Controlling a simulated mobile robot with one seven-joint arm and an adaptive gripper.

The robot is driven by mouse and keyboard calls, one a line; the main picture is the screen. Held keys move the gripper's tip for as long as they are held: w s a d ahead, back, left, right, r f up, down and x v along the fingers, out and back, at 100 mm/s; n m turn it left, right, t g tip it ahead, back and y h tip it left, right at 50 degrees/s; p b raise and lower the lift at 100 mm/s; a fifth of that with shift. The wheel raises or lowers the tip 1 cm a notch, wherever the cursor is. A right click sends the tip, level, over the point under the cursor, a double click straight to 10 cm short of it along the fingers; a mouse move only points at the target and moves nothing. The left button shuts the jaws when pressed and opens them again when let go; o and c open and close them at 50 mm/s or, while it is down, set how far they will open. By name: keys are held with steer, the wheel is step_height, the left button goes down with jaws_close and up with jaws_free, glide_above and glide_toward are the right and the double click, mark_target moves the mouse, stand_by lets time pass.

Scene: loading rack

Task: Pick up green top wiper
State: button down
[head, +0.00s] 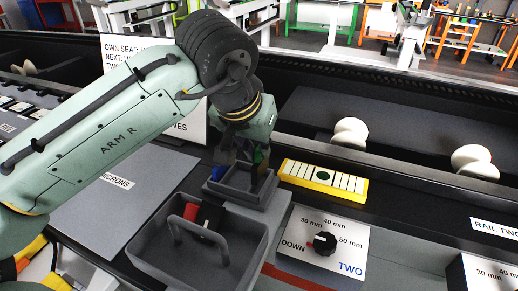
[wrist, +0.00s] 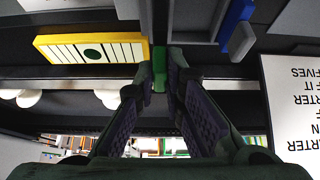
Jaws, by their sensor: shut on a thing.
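My gripper (wrist: 160,75) reaches up the middle of the wrist view, with its fingertips shut on a narrow green piece, the green top wiper (wrist: 158,68). Only a short part of the wiper shows between the fingertips; whether it touches anything beyond them I cannot tell. In the head view my gripper (head: 246,150) is at the centre, low above a small grey tray, mostly hidden under my wrist.
A grey handled caddy (head: 150,256) holds a red and black item (head: 207,217). A yellow-framed striped block (head: 322,180) and dial panel (head: 335,268) lie right. White knobs (head: 350,133) stand behind.

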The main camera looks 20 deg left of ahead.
step_height(320, 180, up, 6)
steer(key=p, duration=0.4)
steer(key=shift+r, duration=0.15)
